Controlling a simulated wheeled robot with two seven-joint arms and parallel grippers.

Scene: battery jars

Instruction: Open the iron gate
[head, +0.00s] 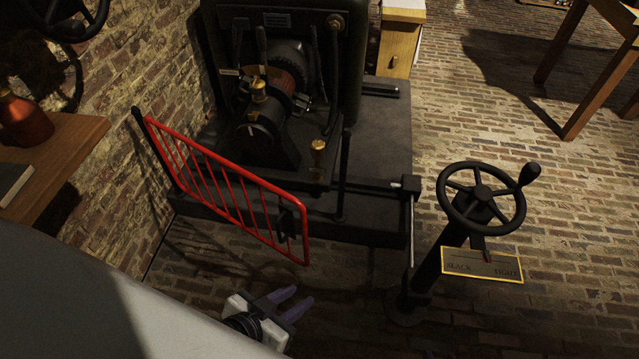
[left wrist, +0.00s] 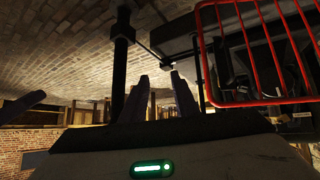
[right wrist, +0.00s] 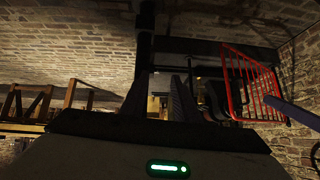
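The red iron gate (head: 225,185) hangs from a dark post at the wall on the left. It stands swung out toward me, with its free end apart from the black latch post (head: 411,225). A dark latch (head: 289,217) sits near its free end. My left gripper (head: 297,299) is open and empty, low in front of the gate's free end and apart from it. The gate also shows in the left wrist view (left wrist: 262,50) and the right wrist view (right wrist: 250,88).
A black handwheel (head: 481,197) on a column stands at the right, with a brass-edged plate (head: 482,265). A dark machine (head: 270,120) stands on a platform behind the gate. A wooden shelf (head: 65,150) juts out at left.

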